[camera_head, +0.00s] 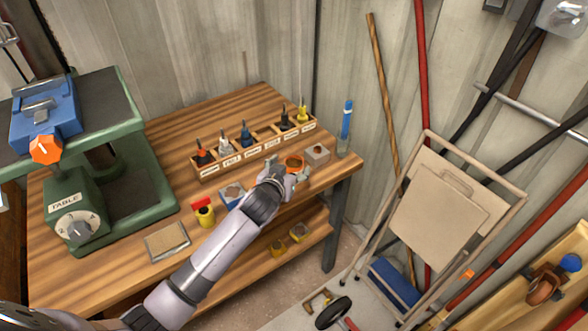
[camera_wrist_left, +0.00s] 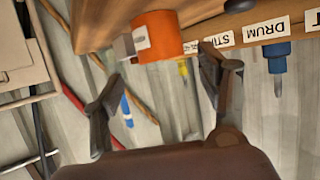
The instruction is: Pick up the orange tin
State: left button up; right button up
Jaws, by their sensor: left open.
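The orange tin (camera_head: 293,161) stands on the wooden workbench (camera_head: 135,200), near its right end. My left gripper (camera_head: 290,174) is right in front of the tin and partly covers it in the head view. In the left wrist view the tin (camera_wrist_left: 161,36) has a white label and lies ahead of the gripper (camera_wrist_left: 157,78). The two fingers are spread wide, one to each side of the tin's line, with nothing held between them. I cannot tell how much gap is left between fingertips and tin. My right gripper is not in view.
A grey block (camera_head: 317,153) stands close to the right of the tin. A blue tube (camera_head: 346,122) stands at the bench corner. A blue-grey box (camera_head: 231,194) is to the left.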

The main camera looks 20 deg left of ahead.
aim_at(297, 159)
pick_arm(q)
jog(key=shift+f+x, duration=0.15)
jog(key=shift+x, duration=1.15)
jog(key=shift+f+x, duration=0.15)
jog(key=shift+x, duration=1.2)
jog(key=shift+s+a, duration=0.1)
jog(key=shift+s, duration=0.05)
jog(key=c, duration=1.3)
jog(key=shift+c, duration=0.7)
jog(key=shift+r, duration=0.1)
